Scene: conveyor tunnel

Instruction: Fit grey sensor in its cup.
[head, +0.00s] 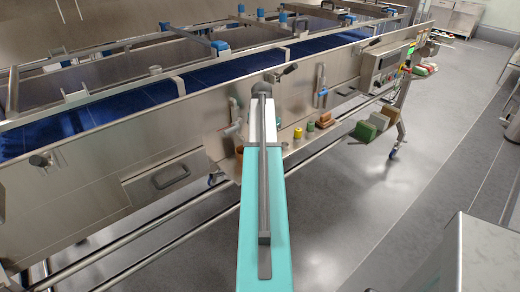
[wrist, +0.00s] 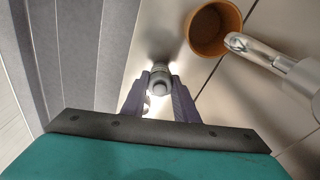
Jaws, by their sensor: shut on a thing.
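In the wrist view my gripper (wrist: 160,88) has its two dark fingers closed on the grey sensor (wrist: 160,80), a small round-ended metal cylinder seen almost end-on. A bright patch of pale metal surface lies around and behind it. An orange-brown round cup (wrist: 213,28) with a dark inside stands beyond, up and to the right, apart from the sensor. I cannot tell if it is the sensor's own cup. In the head view my arm hides the gripper and the sensor.
A shiny metal pipe (wrist: 265,58) reaches in from the right close to the cup. In the head view the conveyor (head: 110,120) runs across the back. Small yellow (head: 298,132) and brown (head: 325,119) items sit on a low ledge.

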